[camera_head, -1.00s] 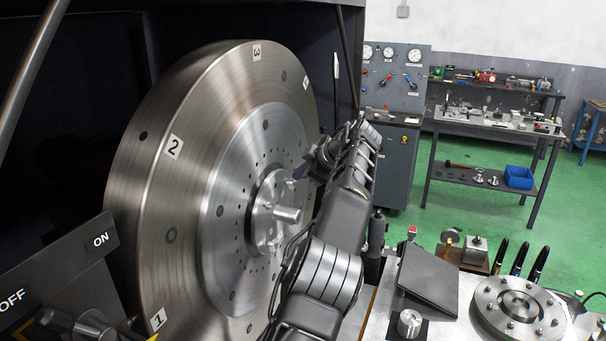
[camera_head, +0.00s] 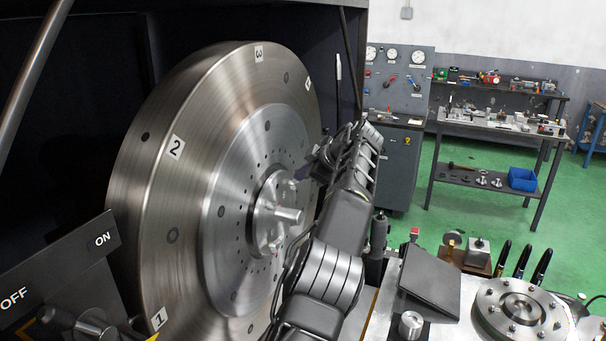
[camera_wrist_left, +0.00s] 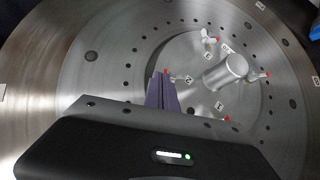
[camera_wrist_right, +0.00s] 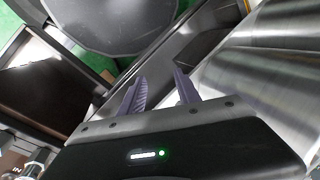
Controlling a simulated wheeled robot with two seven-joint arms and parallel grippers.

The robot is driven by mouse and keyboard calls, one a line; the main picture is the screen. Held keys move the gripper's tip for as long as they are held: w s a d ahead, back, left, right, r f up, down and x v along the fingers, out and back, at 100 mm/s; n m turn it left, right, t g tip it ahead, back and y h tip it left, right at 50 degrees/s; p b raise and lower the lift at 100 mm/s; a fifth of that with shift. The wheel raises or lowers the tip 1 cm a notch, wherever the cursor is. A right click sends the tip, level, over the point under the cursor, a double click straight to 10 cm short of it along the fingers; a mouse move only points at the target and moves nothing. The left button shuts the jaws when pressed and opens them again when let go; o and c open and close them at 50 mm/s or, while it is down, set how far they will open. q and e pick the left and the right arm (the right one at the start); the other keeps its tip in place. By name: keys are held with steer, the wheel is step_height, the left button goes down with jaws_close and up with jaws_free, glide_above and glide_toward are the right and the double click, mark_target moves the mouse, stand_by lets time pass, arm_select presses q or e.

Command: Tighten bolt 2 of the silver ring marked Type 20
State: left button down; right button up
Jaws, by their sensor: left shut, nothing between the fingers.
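A silver ring (camera_head: 262,222) with a central shaft (camera_head: 290,215) sits in the middle of a large metal disc; no Type 20 marking is readable. In the left wrist view the ring (camera_wrist_left: 190,48) carries several small bolts with red tips and small labels around the shaft (camera_wrist_left: 226,72). One bolt (camera_wrist_left: 188,79) is just right of the fingertips; its label looks like 2. My left gripper (camera_head: 303,172) also shows in the left wrist view (camera_wrist_left: 163,78), fingers shut and empty, in front of the ring; contact cannot be told. My right gripper (camera_wrist_right: 160,82) is open and empty.
The large disc (camera_head: 190,215) bears number plates on its rim. An ON/OFF panel (camera_head: 60,270) stands at lower left. A bench at lower right holds a dark slanted plate (camera_head: 432,280) and a round silver flange (camera_head: 520,305). A gauge cabinet (camera_head: 398,90) and workbench (camera_head: 495,130) stand behind.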

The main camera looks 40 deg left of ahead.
stand_by(0.7)
arm_select(q)
steer(key=shift+s+d+f+b, duration=0.1)
steer(key=shift+s+b, duration=0.3)
steer(key=shift+b, duration=0.45)
steer(key=shift+s+d+f+b, duration=0.1)
steer(key=shift+s+b, duration=0.3)
steer(key=shift+b, duration=0.45)
arm_select(e)
steer(key=shift+f, duration=1.7)
steer(key=shift+a+r, duration=0.1)
steer(key=shift+a, duration=0.05)
